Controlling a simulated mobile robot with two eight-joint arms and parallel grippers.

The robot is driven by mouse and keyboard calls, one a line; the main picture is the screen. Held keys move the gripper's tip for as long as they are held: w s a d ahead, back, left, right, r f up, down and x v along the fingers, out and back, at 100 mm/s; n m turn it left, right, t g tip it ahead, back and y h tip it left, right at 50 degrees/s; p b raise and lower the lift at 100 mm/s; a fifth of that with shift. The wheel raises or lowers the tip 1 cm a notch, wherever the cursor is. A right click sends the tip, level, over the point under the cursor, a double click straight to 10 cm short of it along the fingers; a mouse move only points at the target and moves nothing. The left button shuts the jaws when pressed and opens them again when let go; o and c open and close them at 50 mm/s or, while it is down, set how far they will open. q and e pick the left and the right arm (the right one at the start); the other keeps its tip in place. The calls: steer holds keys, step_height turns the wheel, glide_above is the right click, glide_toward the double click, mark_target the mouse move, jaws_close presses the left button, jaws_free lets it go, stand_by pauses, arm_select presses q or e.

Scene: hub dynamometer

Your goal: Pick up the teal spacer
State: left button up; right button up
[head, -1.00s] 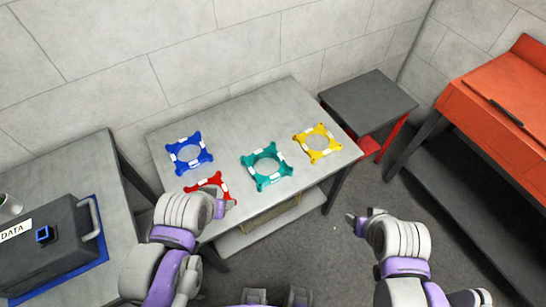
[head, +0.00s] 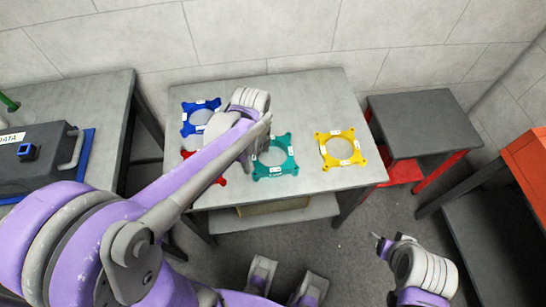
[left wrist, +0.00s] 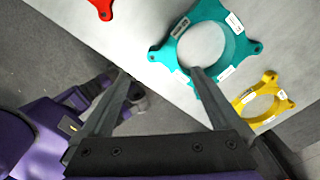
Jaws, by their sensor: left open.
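The teal spacer (head: 275,173) is a flat square ring with corner lugs and white labels, lying near the table's front edge. My left gripper (head: 254,150) is just left of it in the head view and partly covers its left side. In the left wrist view the gripper (left wrist: 158,70) is open and empty. Its right fingertip overlaps the near rim of the teal spacer (left wrist: 207,13); its left finger lies over the table edge and floor. I cannot tell its height above the spacer. My right gripper (head: 384,243) is over the floor at the lower right, its jaws unclear.
The yellow spacer (head: 343,162) lies right of the teal one. The blue spacer (head: 190,126) is at back left; the red spacer (head: 187,154) is mostly hidden by my left arm. The table (head: 310,95) is clear at the back. A dark stool (head: 420,120) stands to its right.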

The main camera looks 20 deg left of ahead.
arm_select(q)
glide_above(258, 171)
step_height(258, 171, down, 4)
steer(key=shift+a+f, duration=0.1)
step_height(258, 171, down, 6)
steer(key=shift+r+b, duration=0.2)
steer(key=shift+b, duration=0.5)
jaws_close()
